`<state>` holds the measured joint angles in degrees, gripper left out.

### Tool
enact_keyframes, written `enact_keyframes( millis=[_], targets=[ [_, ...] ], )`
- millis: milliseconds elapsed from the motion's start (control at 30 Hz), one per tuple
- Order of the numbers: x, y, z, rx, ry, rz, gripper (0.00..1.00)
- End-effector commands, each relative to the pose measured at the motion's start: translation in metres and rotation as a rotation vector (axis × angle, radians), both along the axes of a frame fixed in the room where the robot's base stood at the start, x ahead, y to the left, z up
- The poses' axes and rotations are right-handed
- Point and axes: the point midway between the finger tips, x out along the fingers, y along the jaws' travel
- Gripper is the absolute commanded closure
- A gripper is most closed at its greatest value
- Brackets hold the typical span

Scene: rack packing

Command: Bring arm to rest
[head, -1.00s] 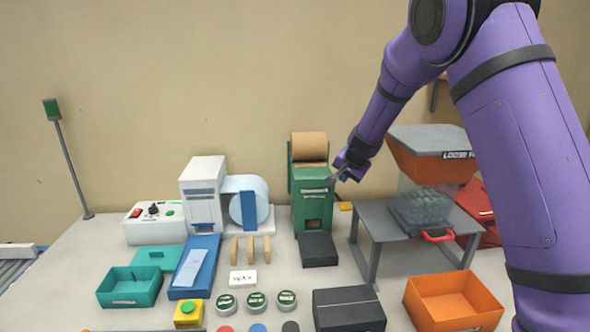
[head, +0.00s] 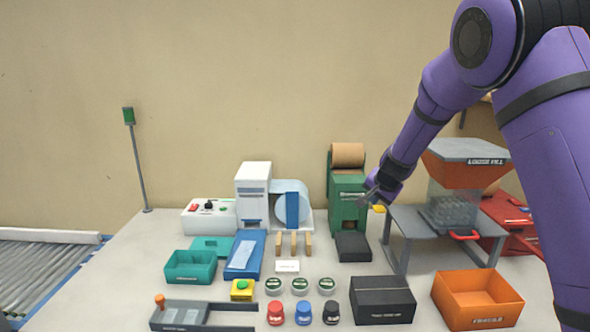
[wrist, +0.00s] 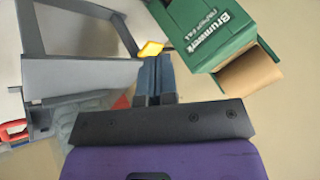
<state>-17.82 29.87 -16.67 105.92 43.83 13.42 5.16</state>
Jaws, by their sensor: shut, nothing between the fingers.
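My purple arm comes in from the right in the head view. My gripper (head: 367,197) is in the air in front of the right side of the green paper dispenser (head: 347,205). In the wrist view my gripper (wrist: 153,62) has its two dark fingers together with nothing between them. The wrist view shows the green dispenser (wrist: 205,30) to the right of the fingers. A yellow item (wrist: 150,49) shows just beyond the fingertips, apart or touching I cannot tell.
A grey stand (head: 415,217) holds the orange-topped loose-fill hopper (head: 465,150). An orange bin (head: 478,300), black box (head: 382,300), teal bin (head: 190,267) and white label machine (head: 253,190) stand on the table. A roller conveyor (head: 45,270) is at left. The air above the table's left is clear.

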Motion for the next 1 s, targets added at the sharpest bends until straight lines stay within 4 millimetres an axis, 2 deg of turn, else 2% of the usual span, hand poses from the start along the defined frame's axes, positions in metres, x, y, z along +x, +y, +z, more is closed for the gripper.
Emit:
enact_keyframes(
  millis=[367,567,767,1000],
  targets=[
    [-0.026,-0.004,0.036,0.012,0.001,0.049,1.0],
    [-0.052,-0.007,0.065,0.017,0.004,0.096,1.0],
    [-0.099,-0.012,0.108,0.016,0.007,0.173,1.0],
    [-0.177,-0.021,0.158,-0.019,0.012,0.29,1.0]
  ],
)
